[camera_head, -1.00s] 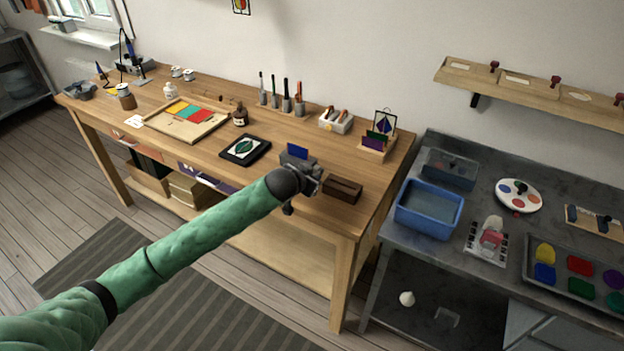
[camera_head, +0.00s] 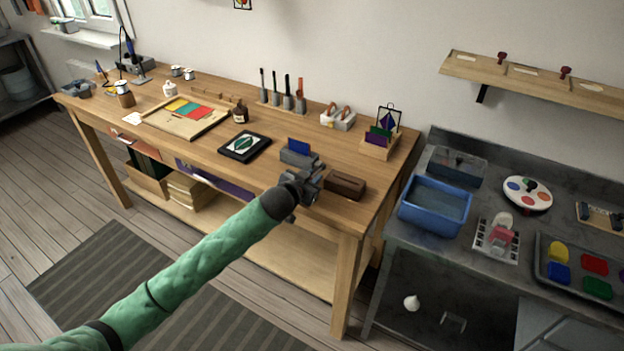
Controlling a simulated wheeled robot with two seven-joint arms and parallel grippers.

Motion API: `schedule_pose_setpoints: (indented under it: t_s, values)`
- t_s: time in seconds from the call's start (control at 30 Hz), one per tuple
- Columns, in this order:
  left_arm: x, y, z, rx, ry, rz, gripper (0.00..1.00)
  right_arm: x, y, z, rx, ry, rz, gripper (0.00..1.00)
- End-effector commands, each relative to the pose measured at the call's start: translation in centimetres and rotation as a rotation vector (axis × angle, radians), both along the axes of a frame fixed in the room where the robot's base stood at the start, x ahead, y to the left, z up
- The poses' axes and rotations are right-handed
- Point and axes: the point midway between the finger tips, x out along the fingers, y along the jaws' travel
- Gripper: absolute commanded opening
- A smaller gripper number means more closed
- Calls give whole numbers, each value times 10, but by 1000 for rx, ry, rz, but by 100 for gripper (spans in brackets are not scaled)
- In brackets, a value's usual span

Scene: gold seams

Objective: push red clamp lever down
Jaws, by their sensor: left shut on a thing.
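A small grey clamp block (camera_head: 297,160) stands near the front edge of the wooden bench. A blue glass piece (camera_head: 299,146) stands upright in it. My left gripper (camera_head: 309,184) is just in front of the clamp block, at the near edge of the bench. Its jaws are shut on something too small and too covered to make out. No red lever shows; my gripper and wrist may hide it. I cannot tell whether the gripper touches the clamp. My right gripper is not in view.
A brown wooden box (camera_head: 345,185) sits close to the right of my left gripper. A black-framed leaf picture (camera_head: 244,147) lies to the left. A rack with coloured glass (camera_head: 380,148) stands behind. A grey table with a blue basin (camera_head: 436,205) is at the right.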

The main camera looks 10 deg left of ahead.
Motion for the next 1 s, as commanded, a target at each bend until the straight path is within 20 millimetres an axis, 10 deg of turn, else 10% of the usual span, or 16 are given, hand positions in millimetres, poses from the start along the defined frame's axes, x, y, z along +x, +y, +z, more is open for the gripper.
schedule_pose_setpoints:
  t_s: [0.43, 0.47, 0.57, 1.0]
  values:
    - [-1, 0, -3, -1, 0, 0, 0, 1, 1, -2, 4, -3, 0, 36]
    - [-1, 0, -3, -1, 0, 0, 22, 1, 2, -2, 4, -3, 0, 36]
    - [-1, 0, -2, -1, -1, 0, 39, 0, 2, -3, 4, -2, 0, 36]
    - [-13, 4, 0, -1, -1, 0, 39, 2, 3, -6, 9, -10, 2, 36]
